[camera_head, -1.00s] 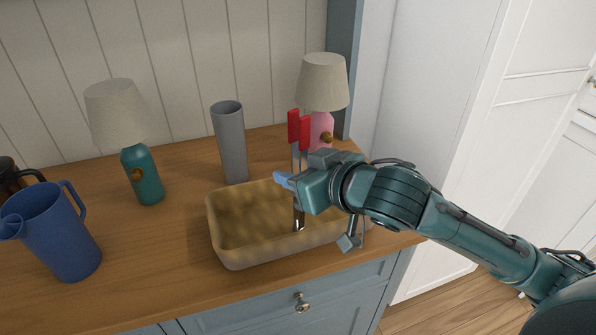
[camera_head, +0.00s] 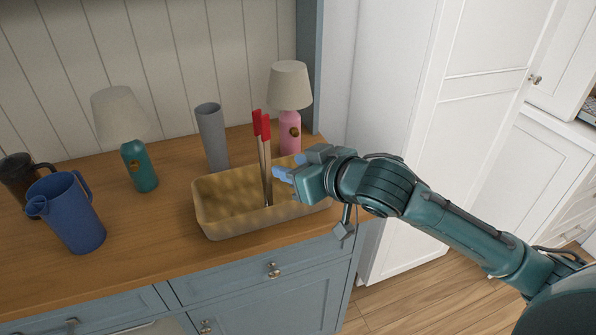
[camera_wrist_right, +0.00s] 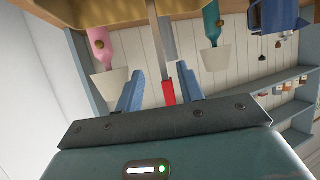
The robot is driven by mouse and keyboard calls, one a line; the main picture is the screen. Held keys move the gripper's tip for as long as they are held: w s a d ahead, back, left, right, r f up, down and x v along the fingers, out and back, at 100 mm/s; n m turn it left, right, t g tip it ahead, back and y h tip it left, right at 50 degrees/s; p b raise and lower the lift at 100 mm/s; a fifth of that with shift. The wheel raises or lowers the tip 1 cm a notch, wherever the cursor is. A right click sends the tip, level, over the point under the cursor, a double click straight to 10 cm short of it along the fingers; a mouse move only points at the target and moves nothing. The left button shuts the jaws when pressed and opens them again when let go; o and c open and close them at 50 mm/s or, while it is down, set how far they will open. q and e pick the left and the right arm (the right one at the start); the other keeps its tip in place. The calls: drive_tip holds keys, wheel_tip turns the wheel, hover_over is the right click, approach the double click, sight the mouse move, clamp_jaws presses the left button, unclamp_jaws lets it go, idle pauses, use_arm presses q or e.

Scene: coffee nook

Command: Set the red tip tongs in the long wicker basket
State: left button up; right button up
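The red tip tongs (camera_head: 266,160) stand nearly upright in the long wicker basket (camera_head: 228,229), red tips up and lower end inside it. My right gripper (camera_head: 283,173) is just to the right of the tongs, over the basket's right end. In the right wrist view its two blue fingers (camera_wrist_right: 160,92) are spread apart. The tongs (camera_wrist_right: 168,92) show in the gap between them there, with no finger touching them. The left gripper is in neither view.
A grey cylinder vase (camera_head: 212,137) and a pink lamp (camera_head: 290,131) stand behind the basket. A teal lamp (camera_head: 139,167), a blue pitcher (camera_head: 72,215) and a dark pot (camera_head: 17,177) stand to the left.

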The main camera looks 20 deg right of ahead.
drive_tip(key=s+a+f, duration=0.1)
drive_tip(key=s+f, duration=0.2)
drive_tip(key=f, duration=0.5)
drive_tip(key=s+a+f, duration=0.1)
drive_tip(key=s+f, duration=0.2)
drive_tip(key=f, duration=0.5)
drive_tip(key=s+d+f+m+g+h, duration=0.1)
drive_tip(key=s+d+f+h, duration=0.1)
drive_tip(key=s+f, duration=1)
drive_tip(key=shift+s+d+f+m+g, duration=0.2)
drive_tip(key=shift+s+f+m+g, duration=0.15)
drive_tip(key=shift+s, duration=0.3)
